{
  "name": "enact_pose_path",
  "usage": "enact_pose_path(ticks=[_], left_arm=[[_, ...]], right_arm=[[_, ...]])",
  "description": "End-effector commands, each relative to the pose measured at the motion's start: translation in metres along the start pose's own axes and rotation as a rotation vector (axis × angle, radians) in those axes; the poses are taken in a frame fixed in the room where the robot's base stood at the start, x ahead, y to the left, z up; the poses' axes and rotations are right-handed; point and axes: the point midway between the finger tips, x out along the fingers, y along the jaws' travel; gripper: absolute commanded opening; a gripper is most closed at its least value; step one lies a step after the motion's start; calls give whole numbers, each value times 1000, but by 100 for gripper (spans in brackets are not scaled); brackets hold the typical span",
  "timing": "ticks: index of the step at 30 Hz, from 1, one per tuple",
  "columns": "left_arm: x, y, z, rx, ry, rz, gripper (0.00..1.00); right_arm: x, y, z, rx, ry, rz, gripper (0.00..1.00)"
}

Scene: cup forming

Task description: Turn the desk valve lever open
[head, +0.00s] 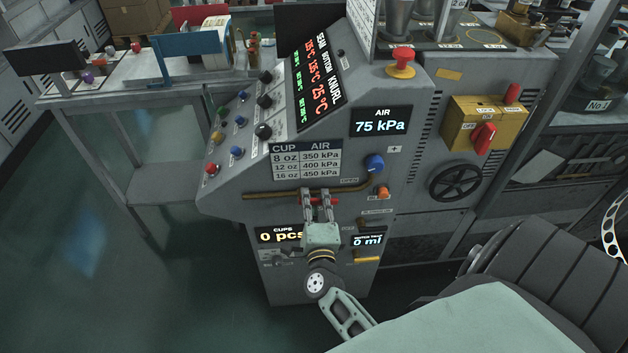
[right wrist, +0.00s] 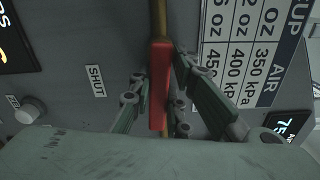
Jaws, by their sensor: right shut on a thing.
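The valve lever is a red handle (right wrist: 160,85) that lies in line with a brass pipe (head: 268,195) on the front of the grey machine. In the head view, parts of the red handle show beside my fingers. My right gripper (head: 317,197) reaches the lever from below and is shut on it. The right wrist view shows the fingers (right wrist: 160,82) on both sides of the handle. A SHUT label (right wrist: 96,80) is beside the lever in that view. An OPEN label (head: 349,181) is up and right of the gripper in the head view. My left gripper is not in view.
A blue knob (head: 375,163) and an orange button (head: 383,192) sit right of the lever. A CUP/AIR chart (head: 306,160) is just above. The air display (head: 380,122) reads 75 kPa. A black handwheel (head: 456,182) is farther right. The floor at left is clear.

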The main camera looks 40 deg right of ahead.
Motion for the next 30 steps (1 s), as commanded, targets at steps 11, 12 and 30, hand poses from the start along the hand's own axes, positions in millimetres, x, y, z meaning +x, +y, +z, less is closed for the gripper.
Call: enact_pose_path(ticks=[11,12,30], left_arm=[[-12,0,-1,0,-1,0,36],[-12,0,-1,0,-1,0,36],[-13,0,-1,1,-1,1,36]], right_arm=[[-4,4,2,-159,-6,20,0],[-4,4,1,-167,-6,20,0],[-4,4,1,-185,-7,20,26]])
